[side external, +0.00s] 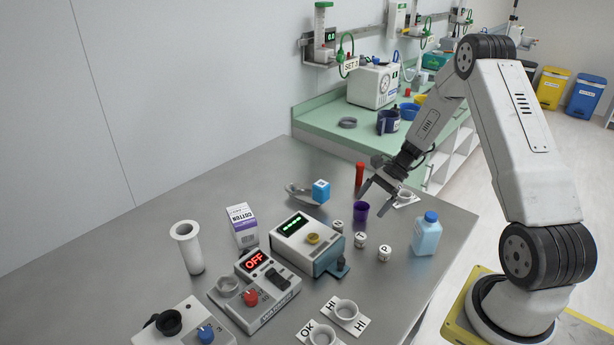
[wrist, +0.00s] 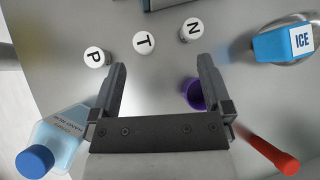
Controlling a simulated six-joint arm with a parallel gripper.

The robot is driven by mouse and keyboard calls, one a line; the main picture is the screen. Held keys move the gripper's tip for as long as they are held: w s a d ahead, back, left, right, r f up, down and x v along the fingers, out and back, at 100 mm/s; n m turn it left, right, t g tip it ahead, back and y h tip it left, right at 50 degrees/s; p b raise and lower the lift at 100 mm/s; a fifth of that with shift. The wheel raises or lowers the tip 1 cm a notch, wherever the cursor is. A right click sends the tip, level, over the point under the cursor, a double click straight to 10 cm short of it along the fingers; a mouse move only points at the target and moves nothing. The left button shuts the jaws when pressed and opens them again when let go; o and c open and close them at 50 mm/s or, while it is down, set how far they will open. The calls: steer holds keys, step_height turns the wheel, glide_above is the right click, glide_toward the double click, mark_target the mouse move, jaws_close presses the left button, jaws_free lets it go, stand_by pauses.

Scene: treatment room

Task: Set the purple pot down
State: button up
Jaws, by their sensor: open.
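The purple pot (side external: 361,211) stands upright on the metal table (side external: 447,215), below and beside my gripper (side external: 373,201). In the wrist view the purple pot (wrist: 193,97) shows its open mouth and is partly hidden behind the right finger. I cannot tell whether a finger touches the pot.
Three white lettered caps, N (side external: 338,226), T (side external: 360,240) and P (side external: 384,253), stand close by. A red tube (side external: 359,177), a blue ICE cube (side external: 321,190), a blue bottle (side external: 427,233) and a display device (side external: 308,244) surround the pot.

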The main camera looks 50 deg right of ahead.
steer(key=s+a+r+n+h, duration=0.2)
steer(key=s+a+r+n, duration=0.1)
steer(key=a+n, duration=0.3)
steer(key=s+a+r+n+h, duration=0.3)
steer(key=a+n, duration=0.4)
steer(key=s+a+r+n+h, duration=0.2)
steer(key=a+r+n+h, duration=0.1)
steer(key=a+n, duration=0.3)
steer(key=shift+s+a+r+n, duration=0.2)
steer(key=shift+s+a+n, duration=0.15)
steer(key=shift+a, duration=0.45)
